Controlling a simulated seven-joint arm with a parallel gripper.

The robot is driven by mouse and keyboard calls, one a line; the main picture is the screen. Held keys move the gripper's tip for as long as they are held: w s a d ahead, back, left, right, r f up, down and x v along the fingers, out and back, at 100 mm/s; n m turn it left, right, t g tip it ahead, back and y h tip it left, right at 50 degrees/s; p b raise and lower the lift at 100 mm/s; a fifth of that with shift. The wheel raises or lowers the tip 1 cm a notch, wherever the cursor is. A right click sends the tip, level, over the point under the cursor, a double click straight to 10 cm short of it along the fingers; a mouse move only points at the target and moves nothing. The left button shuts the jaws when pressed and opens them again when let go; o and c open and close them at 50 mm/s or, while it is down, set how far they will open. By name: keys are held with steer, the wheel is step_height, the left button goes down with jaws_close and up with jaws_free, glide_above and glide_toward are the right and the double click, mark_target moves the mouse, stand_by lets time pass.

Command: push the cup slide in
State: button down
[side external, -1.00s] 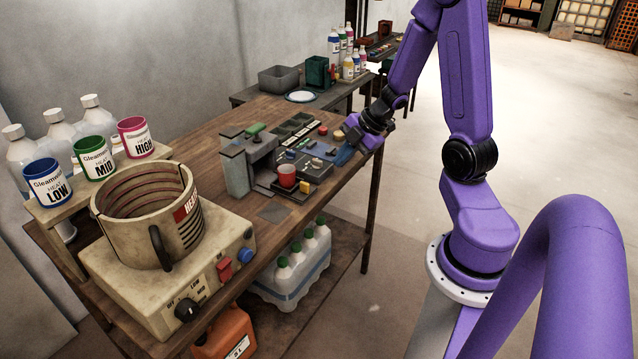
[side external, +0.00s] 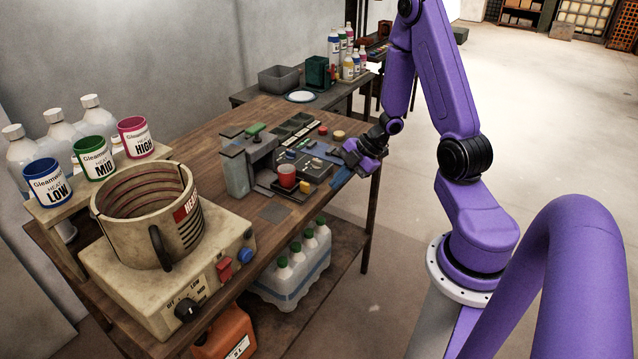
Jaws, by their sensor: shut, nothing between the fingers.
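A small red cup (side external: 287,175) stands upright at the front of the grey bench machine (side external: 240,168), on what looks like the cup slide (side external: 284,190). A yellow block (side external: 301,196) is at the slide's near right side.
A dark panel with small coloured parts (side external: 312,165) lies between the cup and my gripper. A large heater pot (side external: 148,215) stands at the near left. Labelled mugs (side external: 96,157) and bottles line the left shelf. Bare wood shows along the table's front right edge.

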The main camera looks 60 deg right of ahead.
mark_target(306, 196)
steer(key=shift+w+a+f, duration=0.2)
steer(key=shift+w+f, duration=0.2)
steer(key=shift+w, duration=0.5)
steer(key=shift+w+a+f, duration=0.2)
steer(key=shift+w+f, duration=0.25)
steer(key=shift+w, duration=0.5)
steer(key=shift+w+a+f, duration=0.2)
steer(key=shift+w+f, duration=0.2)
steer(key=shift+w, duration=0.5)
steer(key=w, duration=0.9)
steer(key=shift+w, duration=0.1)
